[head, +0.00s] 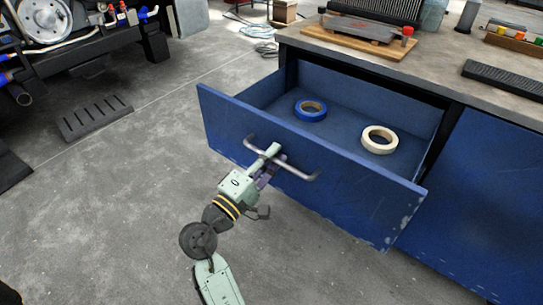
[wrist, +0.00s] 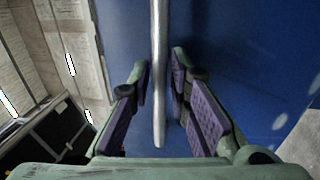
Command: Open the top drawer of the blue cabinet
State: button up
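The blue cabinet (head: 477,190) has its top drawer (head: 300,150) standing well out from the body, with its inside showing. A grey metal bar handle (head: 299,173) runs across the drawer front. My gripper (head: 268,162) is at the left half of this handle. In the wrist view the handle bar (wrist: 158,110) passes between the two purple-padded fingers of my gripper (wrist: 160,72). The fingers are apart, with a visible gap on each side of the bar. A blue tape roll (head: 311,110) and a cream tape roll (head: 379,139) lie inside the drawer.
The worktop (head: 440,75) above carries a wooden board (head: 352,42) with a metal tool, a dark ribbed bar (head: 505,80) and a small tray of coloured items. A vehicle chassis (head: 75,35) stands at upper left. The concrete floor (head: 110,200) left of the drawer is mostly clear.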

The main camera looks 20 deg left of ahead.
jog(key=v, duration=1.2)
